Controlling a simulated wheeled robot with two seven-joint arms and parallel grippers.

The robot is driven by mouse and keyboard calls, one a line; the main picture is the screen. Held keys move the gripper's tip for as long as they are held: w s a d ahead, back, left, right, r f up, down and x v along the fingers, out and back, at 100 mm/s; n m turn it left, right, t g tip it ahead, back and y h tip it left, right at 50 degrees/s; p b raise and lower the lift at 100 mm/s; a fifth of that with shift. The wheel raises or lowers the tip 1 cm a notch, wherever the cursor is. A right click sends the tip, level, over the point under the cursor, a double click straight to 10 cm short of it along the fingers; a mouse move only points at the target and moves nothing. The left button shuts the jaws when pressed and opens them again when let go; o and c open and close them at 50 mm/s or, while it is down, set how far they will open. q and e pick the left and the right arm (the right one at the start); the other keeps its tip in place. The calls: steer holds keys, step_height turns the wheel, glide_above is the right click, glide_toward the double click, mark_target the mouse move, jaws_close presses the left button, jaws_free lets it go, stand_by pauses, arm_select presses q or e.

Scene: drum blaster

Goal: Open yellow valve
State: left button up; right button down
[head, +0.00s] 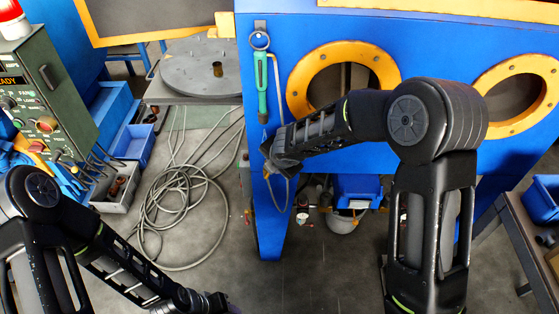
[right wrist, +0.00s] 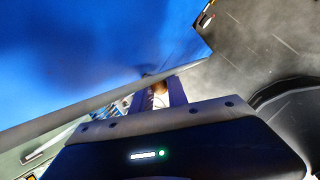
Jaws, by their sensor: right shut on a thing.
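My right gripper (head: 270,163) is at the left front edge of the blue blasting cabinet (head: 262,215), below the hanging green-handled tool. In the right wrist view its two dark fingers (right wrist: 160,95) close around a small orange-tan part (right wrist: 160,87), which seems to be the yellow valve. Most of this part is hidden by the fingers and the cabinet edge. Its handle position cannot be told. My left gripper (head: 222,304) is low at the bottom edge of the head view, away from the cabinet. Its fingers are too dark and cut off to read.
The green-handled tool (head: 262,85) hangs on the cabinet with a looped hose. A grey hose coil (head: 180,205) lies on the floor at left. A green control box (head: 45,95) stands far left. Blue bins and a round-topped turntable (head: 200,68) are behind.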

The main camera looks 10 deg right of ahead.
steer(key=shift+w+a+r+n+g+h+p, duration=0.15)
steer(key=shift+a+h+p, duration=0.2)
steer(key=shift+h, duration=0.3)
steer(key=shift+w+a+r+n+g+h+p, duration=0.1)
steer(key=shift+a+n+h+p, duration=0.1)
steer(key=shift+a+h+p, duration=0.3)
steer(key=shift+w+a+r+n+g+h+p, duration=0.15)
steer(key=shift+a+h, duration=0.1)
steer(key=shift+h, duration=0.5)
steer(key=shift+s+f, duration=0.1)
steer(key=c, duration=1.6)
jaws_free()
steer(key=shift+v, duration=3.85)
steer(key=shift+a, duration=0.1)
